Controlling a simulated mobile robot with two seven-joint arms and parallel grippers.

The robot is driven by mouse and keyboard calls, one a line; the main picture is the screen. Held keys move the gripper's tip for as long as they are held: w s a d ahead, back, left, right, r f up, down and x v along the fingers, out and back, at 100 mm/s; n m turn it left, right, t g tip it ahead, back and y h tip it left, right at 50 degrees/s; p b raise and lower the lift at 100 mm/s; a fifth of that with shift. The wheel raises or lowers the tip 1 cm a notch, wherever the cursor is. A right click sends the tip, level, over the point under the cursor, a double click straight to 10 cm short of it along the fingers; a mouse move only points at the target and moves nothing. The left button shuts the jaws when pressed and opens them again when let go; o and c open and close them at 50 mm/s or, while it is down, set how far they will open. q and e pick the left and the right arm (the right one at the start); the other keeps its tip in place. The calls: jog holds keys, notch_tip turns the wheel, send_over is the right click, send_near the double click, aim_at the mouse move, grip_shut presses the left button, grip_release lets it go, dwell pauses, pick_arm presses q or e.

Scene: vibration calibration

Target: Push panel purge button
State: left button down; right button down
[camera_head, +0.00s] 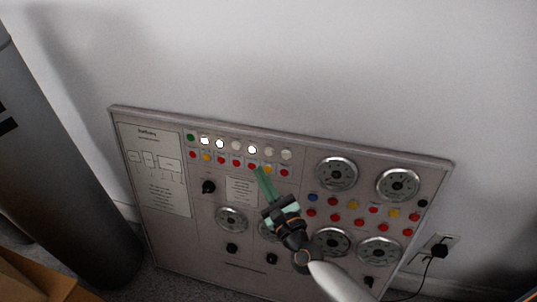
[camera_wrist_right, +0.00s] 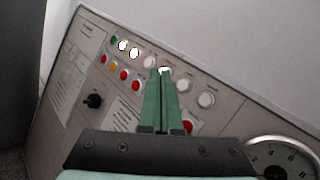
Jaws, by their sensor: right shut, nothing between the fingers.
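The grey control panel (camera_head: 150,245) leans near the white wall in the head view. Its upper row has a green button (camera_head: 190,138) and several white ones, some lit; a row of red and orange buttons lies below. I cannot read which button is purge. My right gripper (camera_head: 260,170) is shut and empty, its green fingers pointing at these rows. In the wrist view its fingertips (camera_wrist_right: 165,74) overlap a lit white button (camera_wrist_right: 165,69) and hide part of the lower row. I cannot tell whether they touch the panel. My left gripper is not in view.
Gauges (camera_head: 337,173) and coloured buttons fill the panel's right half. A black selector knob (camera_head: 208,187) sits on the left. A dark grey cylinder (camera_head: 62,150) stands left of the panel. A black plug (camera_head: 439,250) is in a wall socket on the right.

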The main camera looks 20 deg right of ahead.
aim_at(269, 152)
jog(key=w+d+b, duration=0.1)
jog(key=w, duration=0.1)
jog(key=w+d+f+b, duration=0.1)
jog(key=w+d, duration=0.1)
jog(key=shift+w+f, duration=0.1)
jog(key=shift+w, duration=0.2)
dwell(0.9)
dwell(0.6)
dwell(0.4)
